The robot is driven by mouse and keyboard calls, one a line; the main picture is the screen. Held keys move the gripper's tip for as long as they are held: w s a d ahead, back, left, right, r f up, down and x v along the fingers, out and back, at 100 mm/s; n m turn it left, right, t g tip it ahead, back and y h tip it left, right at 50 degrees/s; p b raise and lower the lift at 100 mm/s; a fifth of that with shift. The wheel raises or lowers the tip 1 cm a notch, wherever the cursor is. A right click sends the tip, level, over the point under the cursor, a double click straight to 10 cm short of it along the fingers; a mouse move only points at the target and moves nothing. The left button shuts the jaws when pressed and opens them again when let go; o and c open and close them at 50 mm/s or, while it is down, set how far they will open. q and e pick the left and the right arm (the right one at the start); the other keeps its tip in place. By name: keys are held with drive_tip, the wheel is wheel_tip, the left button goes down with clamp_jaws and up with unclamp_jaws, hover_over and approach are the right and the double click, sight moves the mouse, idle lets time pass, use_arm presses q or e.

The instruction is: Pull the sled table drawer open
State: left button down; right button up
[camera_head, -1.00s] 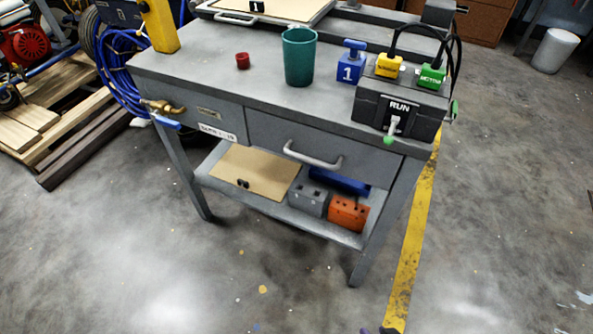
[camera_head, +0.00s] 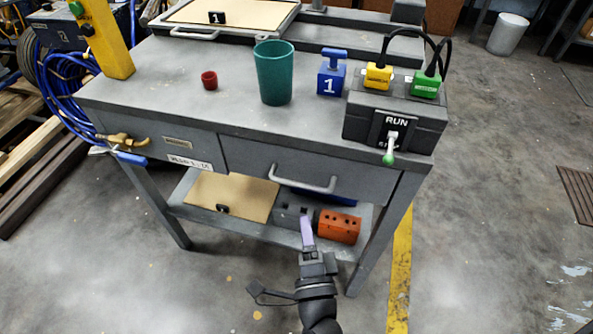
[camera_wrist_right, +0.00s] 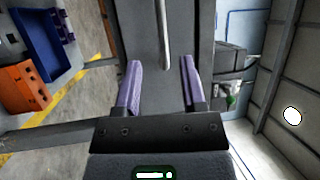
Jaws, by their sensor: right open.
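The sled table (camera_head: 135,85) is grey, with a shut drawer (camera_head: 258,160) in its front on the right. The drawer has a pale bar handle (camera_head: 302,184). My right gripper (camera_head: 307,222) is in front of the table, below the handle and apart from it. In the right wrist view its two purple fingers (camera_wrist_right: 160,80) are spread, with nothing between them. The handle (camera_wrist_right: 162,45) shows there ahead of the fingertips, roughly in line with the gap. My left gripper is in neither view.
A lower shelf (camera_head: 280,231) carries an orange block (camera_head: 340,226). A brass valve (camera_head: 122,139) projects at the left. Floor in front is clear.

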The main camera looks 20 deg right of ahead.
sight(300, 183)
drive_tip(key=b+x, duration=0.2)
drive_tip(key=x, duration=0.7)
drive_tip(key=shift+w+d+r, duration=0.1)
drive_tip(key=shift+w+r, duration=0.05)
drive_tip(key=shift+w, duration=0.1)
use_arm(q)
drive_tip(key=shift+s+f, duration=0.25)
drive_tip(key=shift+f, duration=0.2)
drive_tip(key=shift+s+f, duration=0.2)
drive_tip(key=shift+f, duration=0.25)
use_arm(e)
clamp_jaws()
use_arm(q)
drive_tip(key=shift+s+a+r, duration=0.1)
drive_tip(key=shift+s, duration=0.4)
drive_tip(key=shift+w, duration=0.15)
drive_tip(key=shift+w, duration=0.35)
